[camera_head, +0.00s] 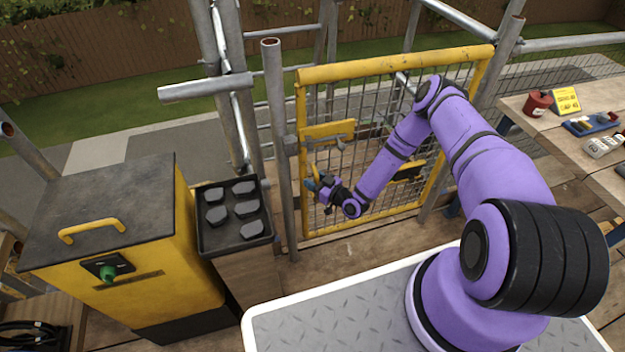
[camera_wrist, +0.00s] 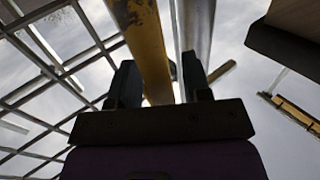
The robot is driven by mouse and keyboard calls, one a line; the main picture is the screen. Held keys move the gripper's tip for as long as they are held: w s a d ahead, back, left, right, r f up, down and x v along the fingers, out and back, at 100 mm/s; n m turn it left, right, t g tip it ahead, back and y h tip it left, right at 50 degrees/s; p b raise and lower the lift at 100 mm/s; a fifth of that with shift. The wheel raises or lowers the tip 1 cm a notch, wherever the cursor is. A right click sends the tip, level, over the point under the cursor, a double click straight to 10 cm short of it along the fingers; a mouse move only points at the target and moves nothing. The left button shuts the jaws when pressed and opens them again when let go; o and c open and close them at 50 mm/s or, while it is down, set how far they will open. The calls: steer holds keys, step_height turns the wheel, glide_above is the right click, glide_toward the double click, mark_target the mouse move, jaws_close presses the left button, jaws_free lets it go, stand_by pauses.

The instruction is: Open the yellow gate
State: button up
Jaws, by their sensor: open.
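The yellow gate (camera_head: 398,66) has a yellow frame with grey mesh and stands upright between scaffold poles, its left side close beside a grey post (camera_head: 279,150). A yellow plate with a grey bolt latch (camera_head: 322,139) is on its left side. My gripper (camera_head: 312,184) is at the gate's left side, below the latch. In the wrist view, my open gripper (camera_wrist: 160,82) has a yellow bar (camera_wrist: 142,40) running between its fingers, with a grey post (camera_wrist: 193,35) behind or beside it. I cannot tell whether the fingers touch the bar.
A yellow and black cabinet (camera_head: 140,290) and a black tray (camera_head: 205,240) of dark pieces stand left of the gate. A wooden workbench (camera_head: 575,145) with a red pot (camera_head: 537,103) is at the right. Wooden deck boards lie below the gate.

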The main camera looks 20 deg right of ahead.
steer(key=shift+w+a, duration=0.15)
steer(key=shift+w, duration=0.05)
jaws_close()
